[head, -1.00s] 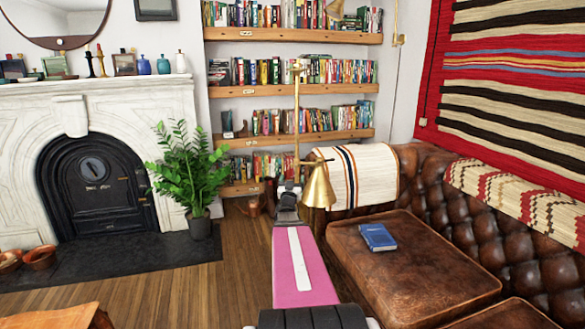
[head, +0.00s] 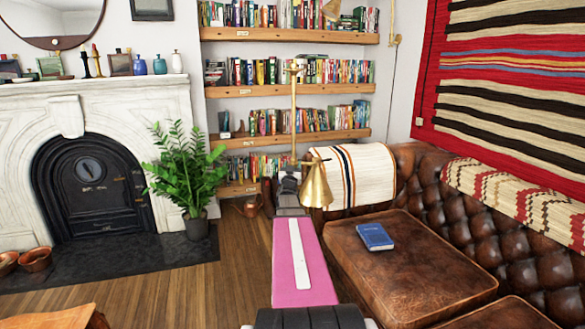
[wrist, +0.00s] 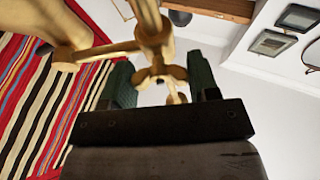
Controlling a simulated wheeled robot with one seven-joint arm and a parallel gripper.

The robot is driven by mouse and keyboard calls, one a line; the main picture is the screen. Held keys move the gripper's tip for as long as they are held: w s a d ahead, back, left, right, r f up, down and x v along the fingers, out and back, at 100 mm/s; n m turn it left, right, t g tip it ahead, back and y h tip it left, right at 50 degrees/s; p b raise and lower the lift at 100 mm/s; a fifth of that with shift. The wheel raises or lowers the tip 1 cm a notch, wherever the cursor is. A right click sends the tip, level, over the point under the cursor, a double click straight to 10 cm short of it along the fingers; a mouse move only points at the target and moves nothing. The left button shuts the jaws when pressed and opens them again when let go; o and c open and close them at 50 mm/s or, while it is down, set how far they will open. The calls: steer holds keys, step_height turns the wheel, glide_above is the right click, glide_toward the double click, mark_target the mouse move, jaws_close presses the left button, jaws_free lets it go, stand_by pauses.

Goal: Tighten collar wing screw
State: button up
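A brass floor lamp stands in the head view, with a thin upright pole (head: 294,110) and a cone shade (head: 316,190) hanging at right. My gripper (head: 289,176) is at the pole, level with the shade's top. The wrist view shows the lamp's brass collar (wrist: 155,40) close up, with a small winged screw (wrist: 160,75) below it. The two dark green fingers of my gripper (wrist: 162,82) are apart, one on each side of the wing screw. I cannot tell whether either finger touches it. The collar is too small to make out in the head view.
A brown leather ottoman (head: 410,265) with a blue book (head: 375,237) is at right, before a leather sofa (head: 490,225). A potted plant (head: 188,170) stands at left by the fireplace (head: 90,180). Wooden floor (head: 190,290) is clear left of my arm.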

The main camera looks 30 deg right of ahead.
steer(key=shift+m+g+h, duration=0.5)
steer(key=shift+m, duration=0.65)
steer(key=shift+m+g+h, duration=0.5)
steer(key=shift+m, duration=0.65)
steer(key=shift+c, duration=0.3)
steer(key=o, duration=0.9)
steer(key=shift+s+a, duration=0.1)
steer(key=v, duration=1)
steer(key=shift+s+a+f, duration=0.1)
steer(key=shift+s+a, duration=0.05)
steer(key=shift+s, duration=0.1)
